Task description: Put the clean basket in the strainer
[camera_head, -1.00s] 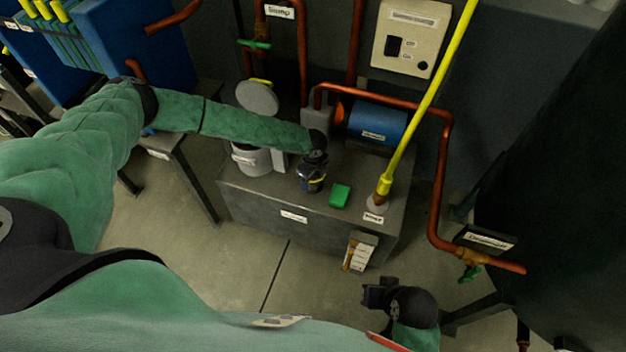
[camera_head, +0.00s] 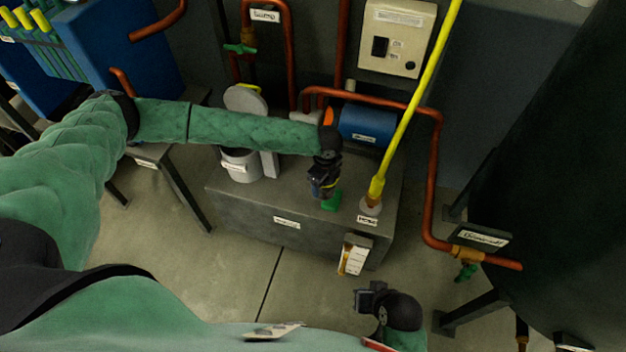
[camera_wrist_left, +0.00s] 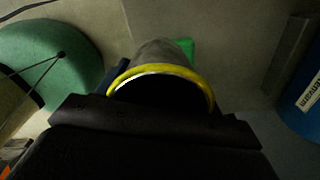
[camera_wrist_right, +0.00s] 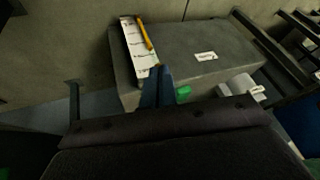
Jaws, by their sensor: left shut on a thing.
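My left gripper (camera_head: 325,178) is shut on the basket (camera_wrist_left: 165,52), a grey cylinder with a yellow rim and a dark opening in the left wrist view. In the head view, the gripper and basket are over the bench, just behind and partly over a green block (camera_head: 331,202); whether the basket touches the block is unclear. A pale round pot (camera_head: 238,168), apparently the strainer, stands at the bench's left end with its round lid (camera_head: 243,99) raised; its inside is barely visible. My right gripper (camera_head: 370,299) is empty in front of the bench; its blue fingers (camera_wrist_right: 158,86) look together.
The grey bench (camera_head: 245,210) carries a blue motor (camera_head: 366,124) at the back. A yellow pole (camera_head: 408,115) stands to the right of my left gripper. Copper pipes (camera_head: 436,180) run behind and to the right. A list card (camera_head: 355,258) hangs on the bench's front.

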